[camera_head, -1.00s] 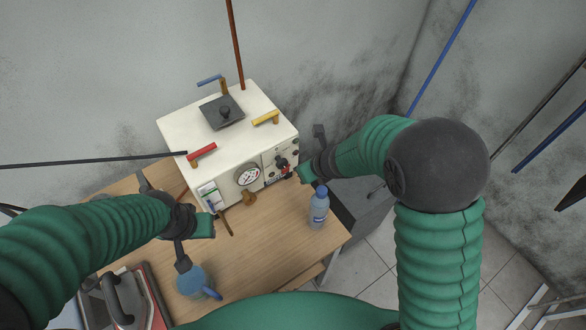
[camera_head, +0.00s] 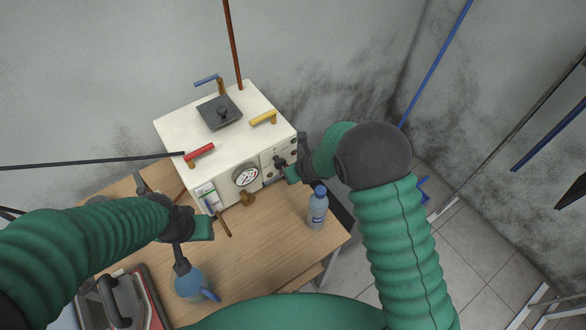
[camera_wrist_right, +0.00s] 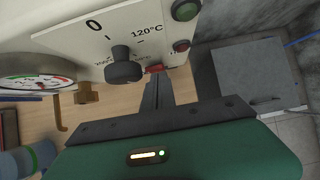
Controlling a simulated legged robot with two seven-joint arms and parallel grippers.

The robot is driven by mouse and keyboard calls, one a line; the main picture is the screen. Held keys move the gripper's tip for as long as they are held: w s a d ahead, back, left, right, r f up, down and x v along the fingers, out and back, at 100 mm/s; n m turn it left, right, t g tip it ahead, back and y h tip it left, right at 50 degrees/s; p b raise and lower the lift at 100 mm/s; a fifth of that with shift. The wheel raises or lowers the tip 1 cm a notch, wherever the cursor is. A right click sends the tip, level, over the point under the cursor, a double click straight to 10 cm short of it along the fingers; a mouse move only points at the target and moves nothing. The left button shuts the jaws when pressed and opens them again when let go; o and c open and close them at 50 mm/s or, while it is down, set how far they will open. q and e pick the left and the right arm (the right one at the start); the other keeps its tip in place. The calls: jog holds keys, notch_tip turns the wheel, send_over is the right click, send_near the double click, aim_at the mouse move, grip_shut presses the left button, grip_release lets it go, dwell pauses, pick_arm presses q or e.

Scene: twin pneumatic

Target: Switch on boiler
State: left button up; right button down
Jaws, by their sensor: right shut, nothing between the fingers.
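The white boiler (camera_head: 225,140) stands on a wooden table, with a gauge (camera_head: 246,176) and a control panel on its front. In the right wrist view the panel shows a black knob (camera_wrist_right: 123,68) marked 0 and 120°C, a small red switch (camera_wrist_right: 155,69), and a green (camera_wrist_right: 185,10) and a red (camera_wrist_right: 181,45) round button. My right gripper (camera_wrist_right: 157,82) is shut and empty, its tips right by the red switch; contact cannot be told. In the head view my right gripper (camera_head: 289,172) hides that switch.
A clear bottle (camera_head: 318,208) stands on the table below my right gripper. A blue spray-type bottle (camera_head: 190,283) and an iron-like object (camera_head: 122,300) are at the front left. Red (camera_head: 200,152) and yellow (camera_head: 264,118) handles are on the boiler's top. Bare table (camera_head: 265,245) lies in front.

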jog(key=shift+w+a+r+p, duration=0.1)
jog(key=shift+w+r+p, duration=0.1)
jog(key=shift+r+p, duration=0.35)
jog(key=shift+w+a+r+p, duration=0.1)
jog(key=shift+w+r+p, duration=0.05)
jog(key=shift+r+p, duration=0.35)
jog(key=shift+f, duration=0.1)
